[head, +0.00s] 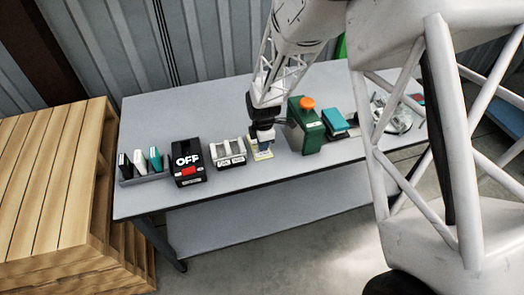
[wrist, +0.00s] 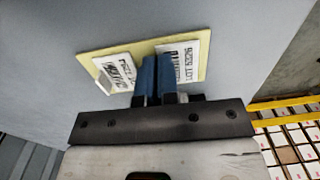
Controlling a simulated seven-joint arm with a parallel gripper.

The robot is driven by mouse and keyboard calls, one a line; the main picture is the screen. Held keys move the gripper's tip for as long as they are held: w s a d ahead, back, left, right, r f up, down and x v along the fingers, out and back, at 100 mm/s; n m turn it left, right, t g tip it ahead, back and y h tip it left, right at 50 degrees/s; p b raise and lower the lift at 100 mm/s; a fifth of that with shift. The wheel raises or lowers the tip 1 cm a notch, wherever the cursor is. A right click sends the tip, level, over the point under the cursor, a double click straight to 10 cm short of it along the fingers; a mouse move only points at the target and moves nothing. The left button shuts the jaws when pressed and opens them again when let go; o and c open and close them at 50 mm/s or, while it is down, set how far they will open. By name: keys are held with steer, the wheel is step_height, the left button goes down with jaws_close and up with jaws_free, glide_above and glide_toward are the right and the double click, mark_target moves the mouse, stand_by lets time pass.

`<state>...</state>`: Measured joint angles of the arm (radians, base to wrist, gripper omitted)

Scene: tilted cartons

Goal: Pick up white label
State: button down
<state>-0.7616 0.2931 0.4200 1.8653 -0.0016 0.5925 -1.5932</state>
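A pale yellow card (wrist: 140,46) lies on the grey table with two white labels on it. The right white label (wrist: 176,60) bears black print and a barcode. The left white label (wrist: 117,72) is also printed and has a small pale raised piece at its lower left. My gripper (wrist: 157,60) has its two blue fingers close together over the card, between the labels. They look shut; whether anything thin is between them is hidden. In the head view my gripper (head: 263,143) is low over the card (head: 262,154), which it partly covers.
Left of the card stand a grey-slotted tray (head: 228,153), a black OFF box (head: 188,161) and a rack of upright cards (head: 143,165). Close on the right is a green device with an orange knob (head: 307,103), then a teal-topped item (head: 336,120). The front table strip (head: 250,180) is clear.

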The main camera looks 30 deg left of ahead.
steer(key=shift+r, duration=0.2)
steer(key=shift+r, duration=0.85)
steer(key=shift+s+d+r, duration=0.2)
steer(key=shift+r, duration=0.6)
steer(key=s+d+r, duration=0.1)
steer(key=s+d, duration=0.9)
steer(key=s, duration=0.1)
steer(key=shift+s+d+r, duration=0.15)
steer(key=shift+s+d, duration=0.05)
